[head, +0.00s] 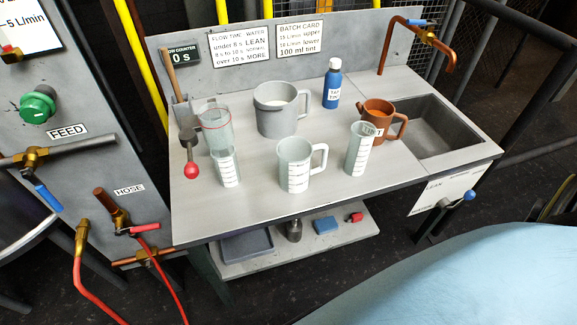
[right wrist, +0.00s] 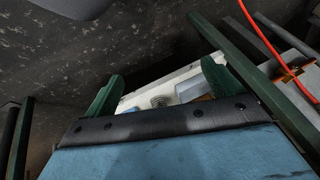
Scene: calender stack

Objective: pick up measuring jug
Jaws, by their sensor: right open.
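The measuring jug (head: 294,167) is pale and translucent, with dark graduation marks and a white handle on its right. It stands upright near the front middle of the bench (head: 235,213). My right gripper (right wrist: 161,86) shows in the right wrist view with its two green fingers apart and nothing between them. The lower shelf (right wrist: 150,88) lies beyond the fingers. The jug is not seen in the right wrist view, and neither gripper shows in the head view. My left gripper is out of view.
A blue bottle (head: 332,88), brown jug (head: 376,120) and sink (head: 440,130) are at right. A red-knobbed lever (head: 191,170) is at left.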

